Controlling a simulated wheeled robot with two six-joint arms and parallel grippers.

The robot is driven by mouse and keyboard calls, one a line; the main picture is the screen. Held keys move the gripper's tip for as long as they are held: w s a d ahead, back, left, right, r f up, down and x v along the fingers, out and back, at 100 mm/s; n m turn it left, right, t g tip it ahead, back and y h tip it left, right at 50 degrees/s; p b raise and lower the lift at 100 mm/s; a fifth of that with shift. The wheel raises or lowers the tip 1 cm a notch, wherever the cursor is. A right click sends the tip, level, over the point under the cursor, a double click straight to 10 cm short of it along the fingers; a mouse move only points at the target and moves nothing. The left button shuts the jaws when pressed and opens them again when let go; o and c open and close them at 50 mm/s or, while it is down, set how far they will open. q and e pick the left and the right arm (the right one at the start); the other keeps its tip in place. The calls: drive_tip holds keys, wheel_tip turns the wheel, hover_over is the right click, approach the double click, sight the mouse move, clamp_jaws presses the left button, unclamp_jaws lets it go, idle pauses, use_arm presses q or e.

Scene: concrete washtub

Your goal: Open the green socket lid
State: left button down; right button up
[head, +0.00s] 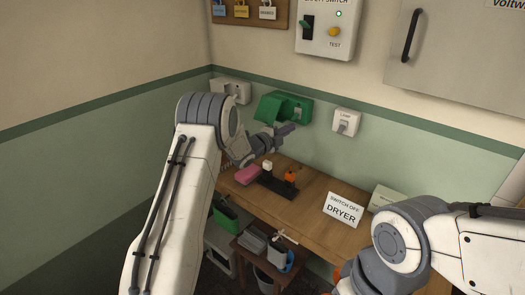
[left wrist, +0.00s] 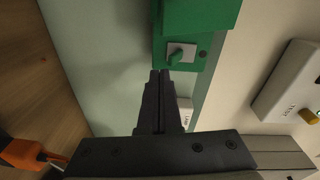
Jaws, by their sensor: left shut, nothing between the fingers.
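The green socket (head: 270,105) is on the wall above the wooden bench. In the left wrist view its green housing (left wrist: 195,15) is at the top, beside a green face with a grey square and a small green knob (left wrist: 178,54). I cannot tell which part is the lid or how far it is raised. My left gripper (head: 290,129) is shut and empty, just below the socket. In the left wrist view its fingertips (left wrist: 160,76) are close to the lower edge of the green face; contact is unclear.
A white lamp switch (head: 346,122) is right of the socket, and a white wall outlet (head: 237,91) is left. The bench (head: 300,212) holds a pink block (head: 247,175), a dark bar with white and orange pieces, and a dryer sign (head: 343,209). A switch box (head: 325,27) hangs above.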

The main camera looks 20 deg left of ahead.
use_arm(q)
drive_tip(key=s+a+f+m+t+b, duration=0.2)
drive_tip(key=a+m+b, duration=0.2)
drive_tip(key=m+b, duration=0.2)
drive_tip(key=s+a+f+m+t+b, duration=0.2)
drive_tip(key=a+f+m+b, duration=0.1)
drive_tip(key=m+b, duration=0.3)
drive_tip(key=s+a+f+m+t+h+b, duration=0.1)
drive_tip(key=s+a+f+m+t+b, duration=0.1)
drive_tip(key=a+m+b, duration=0.3)
drive_tip(key=shift+s+a+f+m+t+b, duration=0.1)
drive_tip(key=shift+s+f+m+t+b, duration=0.1)
drive_tip(key=shift+f+t+b, duration=0.2)
drive_tip(key=shift+s+a+f+m+t+b, duration=0.1)
drive_tip(key=shift+f+m+t+b, duration=0.15)
drive_tip(key=shift+b, duration=0.25)
drive_tip(key=shift+s+a+r+m, duration=0.1)
drive_tip(key=shift+a+m, duration=0.05)
drive_tip(key=shift+m, duration=0.2)
drive_tip(key=p, duration=0.1)
approach(266, 109)
drive_tip(key=w+d, duration=0.1)
drive_tip(key=w, duration=0.1)
drive_tip(key=w+d, duration=0.1)
drive_tip(key=w, duration=0.1)
drive_tip(key=shift+d+f, duration=0.35)
drive_tip(key=shift+f, duration=0.05)
